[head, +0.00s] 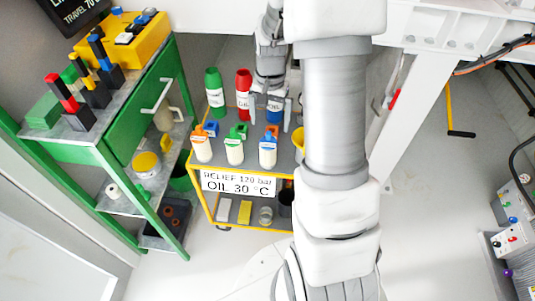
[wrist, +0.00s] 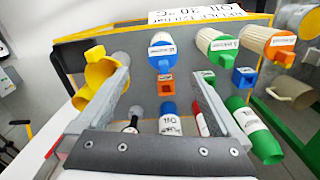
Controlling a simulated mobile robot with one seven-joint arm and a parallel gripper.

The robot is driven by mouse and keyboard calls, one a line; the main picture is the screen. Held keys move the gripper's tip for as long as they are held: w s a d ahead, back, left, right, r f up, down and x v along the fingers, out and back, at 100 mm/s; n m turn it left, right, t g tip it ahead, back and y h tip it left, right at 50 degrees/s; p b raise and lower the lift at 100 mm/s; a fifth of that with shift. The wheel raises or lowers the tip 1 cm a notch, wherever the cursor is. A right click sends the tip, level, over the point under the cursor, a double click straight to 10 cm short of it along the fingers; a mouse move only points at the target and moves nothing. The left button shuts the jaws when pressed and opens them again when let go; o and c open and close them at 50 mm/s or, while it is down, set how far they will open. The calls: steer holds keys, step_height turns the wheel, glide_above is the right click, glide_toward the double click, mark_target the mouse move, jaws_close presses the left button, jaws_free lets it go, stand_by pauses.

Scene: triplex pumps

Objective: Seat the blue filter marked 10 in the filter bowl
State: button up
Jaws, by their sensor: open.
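A white filter with a blue top (head: 268,153) stands on the cart top, the right one of a row of three; it also shows in the wrist view (wrist: 162,52). Its marking is too small to read. My gripper (head: 270,120) is open and empty above the cart, just behind this filter in the head view. In the wrist view the open fingers (wrist: 158,78) point towards the filter, with a gap between them and it. I cannot pick out the filter bowl for sure. A yellow, open-mouthed vessel (wrist: 98,70) stands beside the filter, partly hidden by a finger.
Filters with orange (head: 201,149) and green (head: 234,152) tops stand to the left. Small coloured blocks, including an orange one (wrist: 166,86), lie behind. Green (head: 214,90), red (head: 243,88) and blue (wrist: 170,122) bottles stand at the back. A green bench (head: 130,125) is left.

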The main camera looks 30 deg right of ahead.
mark_target(268, 142)
steer(key=f+b, duration=0.1)
steer(key=f, duration=0.2)
steer(key=f+b, duration=0.1)
steer(key=f, duration=0.2)
steer(key=f+b, duration=0.1)
steer(key=f, duration=0.2)
steer(key=shift+w+a+f, duration=0.1)
steer(key=shift+a+f, duration=0.15)
steer(key=shift+r, duration=0.1)
steer(key=c, duration=1.6)
